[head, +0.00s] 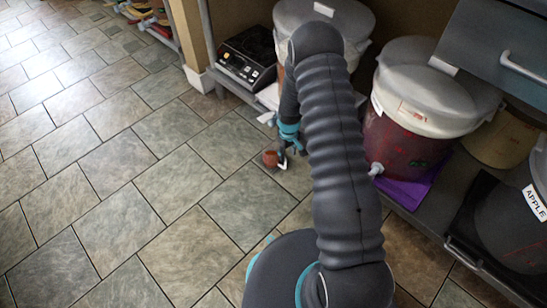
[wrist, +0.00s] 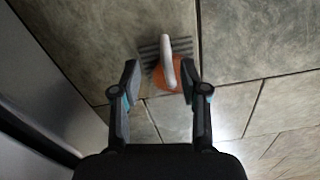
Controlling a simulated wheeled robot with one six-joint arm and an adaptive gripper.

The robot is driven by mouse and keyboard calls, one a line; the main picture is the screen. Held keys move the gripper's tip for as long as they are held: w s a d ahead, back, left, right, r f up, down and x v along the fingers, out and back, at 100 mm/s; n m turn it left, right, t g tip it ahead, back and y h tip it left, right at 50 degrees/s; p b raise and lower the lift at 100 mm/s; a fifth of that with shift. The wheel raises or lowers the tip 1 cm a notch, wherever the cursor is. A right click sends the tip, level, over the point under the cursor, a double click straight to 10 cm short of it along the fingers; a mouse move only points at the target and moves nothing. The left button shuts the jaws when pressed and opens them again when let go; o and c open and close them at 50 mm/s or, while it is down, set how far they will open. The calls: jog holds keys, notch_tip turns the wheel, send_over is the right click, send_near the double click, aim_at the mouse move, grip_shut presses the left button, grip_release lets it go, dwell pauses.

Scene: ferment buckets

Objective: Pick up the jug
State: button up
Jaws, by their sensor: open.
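The jug (head: 269,159) is small and orange-brown with a white handle. It is on the tiled floor, partly hidden by my gripper in the head view. In the wrist view the jug (wrist: 159,78) is near the top centre, with its white handle (wrist: 166,60) towards me. My gripper (head: 290,151) is low beside the jug in the head view. In the wrist view my gripper (wrist: 159,78) is open, with one fingertip on each side of the jug's outline. I cannot tell whether the fingers touch it.
A dark striped grate (wrist: 150,50) shows around the jug. A low shelf on the right holds a black scale (head: 247,58), a red-filled bucket (head: 405,130) with a white lid and a bucket labelled APPLE (head: 505,225).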

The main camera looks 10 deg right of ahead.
aim_at(285, 167)
jog(key=shift+s+a+f+b, duration=0.1)
jog(key=shift+f+b, duration=0.05)
jog(key=shift+f, duration=1.3)
jog(key=shift+s+a+f+b, duration=0.1)
jog(key=shift+a+f, duration=0.05)
jog(key=shift+f, duration=1.3)
jog(key=shift+s+a+f+b, duration=0.1)
jog(key=shift+f+b, duration=0.05)
jog(key=shift+f, duration=1.3)
jog(key=shift+w, duration=0.1)
grip_shut()
